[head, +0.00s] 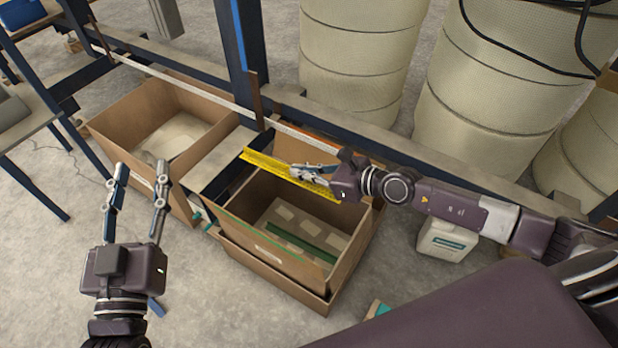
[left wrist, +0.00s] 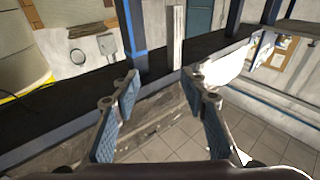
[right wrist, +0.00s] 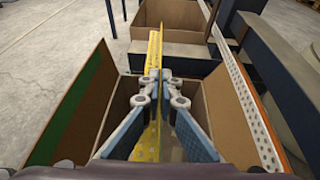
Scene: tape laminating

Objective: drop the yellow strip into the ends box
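The yellow strip (head: 262,163) is long and thin. My right gripper (head: 296,171) is shut on it and holds it above the right cardboard box (head: 243,232), near that box's back edge. In the right wrist view the strip (right wrist: 154,50) runs between the closed fingertips (right wrist: 159,78) and reaches past them, away from the camera. The right box is open, with green and pale pieces inside. I cannot read its label or tell which box is the ends box. My left gripper (head: 140,172) is open and empty, left of the boxes.
A second open cardboard box (head: 115,110) with pale contents stands at the left. A blue post (head: 238,50) and a long rail (head: 200,95) run behind the boxes. Large beige rolls (head: 355,65) stand at the back. A white container (head: 445,240) is on the floor at right.

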